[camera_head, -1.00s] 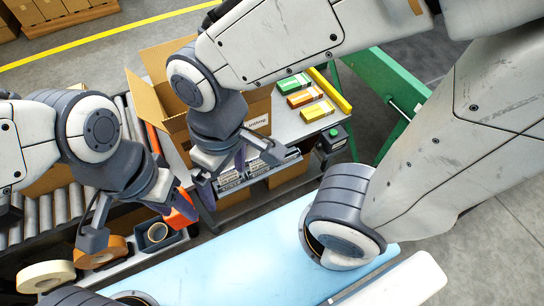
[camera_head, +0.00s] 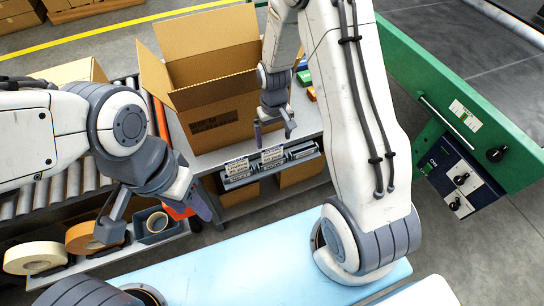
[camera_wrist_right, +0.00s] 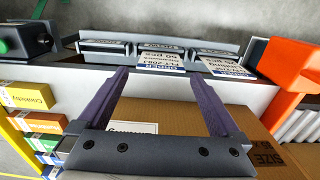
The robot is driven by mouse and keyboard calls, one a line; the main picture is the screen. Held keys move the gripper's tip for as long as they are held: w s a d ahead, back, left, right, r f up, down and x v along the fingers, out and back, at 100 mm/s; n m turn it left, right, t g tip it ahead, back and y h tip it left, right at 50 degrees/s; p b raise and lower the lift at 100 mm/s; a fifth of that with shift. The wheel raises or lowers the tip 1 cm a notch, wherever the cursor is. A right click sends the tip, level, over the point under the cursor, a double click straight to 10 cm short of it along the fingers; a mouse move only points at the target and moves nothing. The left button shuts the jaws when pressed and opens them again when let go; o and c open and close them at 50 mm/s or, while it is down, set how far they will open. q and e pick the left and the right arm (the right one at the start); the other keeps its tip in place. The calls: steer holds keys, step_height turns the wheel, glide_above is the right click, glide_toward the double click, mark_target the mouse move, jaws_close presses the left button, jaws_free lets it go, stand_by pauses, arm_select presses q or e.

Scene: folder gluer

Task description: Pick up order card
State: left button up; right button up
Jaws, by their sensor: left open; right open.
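My right gripper (camera_head: 273,133) is open and empty, close above the middle card in the head view. In the right wrist view, a card printed ORDER (camera_wrist_right: 163,59) lies just past the space between my open fingertips (camera_wrist_right: 157,75); another card (camera_wrist_right: 222,66) is to its right. My left gripper (camera_head: 160,228) is open and empty over the tape shelf at the left.
An open cardboard box (camera_head: 213,85) stands behind the rack. Small coloured cartons (camera_wrist_right: 32,96) lie beside it. Tape rolls (camera_head: 36,254) sit on a low shelf by a roller conveyor. A green machine (camera_head: 430,110) stands right; a light blue surface (camera_head: 240,270) lies in front.

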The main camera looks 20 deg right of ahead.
mark_target(272, 147)
steer(key=shift+w+a+f, duration=0.1)
steer(key=shift+w+f, duration=0.05)
steer(key=shift+f, duration=1.4)
steer(key=shift+w+f, duration=0.15)
steer(key=shift+f, duration=1.35)
steer(key=c, duration=0.9)
steer(key=shift+r, duration=0.1)
